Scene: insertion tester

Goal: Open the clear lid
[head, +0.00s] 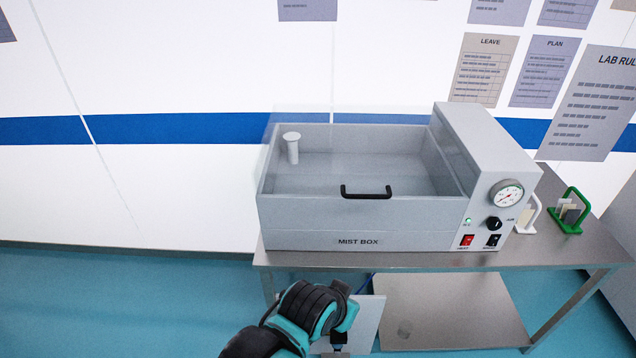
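The grey mist box (330,240) stands on a metal table, with a deep open-looking tray section on its left. Its clear lid (300,115) is very faint; only a slight pale tint and edges show over the tray, and its exact angle is hard to tell. A black bar handle (366,194) sits at the middle of the front edge. My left arm comes in at the bottom, below and in front of the box; only the start of my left gripper (339,340) shows, its fingers cut off by the picture edge. It is apart from the handle. My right gripper is out of view.
The box's right housing carries a gauge (507,195), a black knob (494,224) and two switches. A white rack (528,214) and a green rack (571,212) stand to its right on the table (560,249). A wall with posters is behind. A light panel (366,322) is beside my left arm.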

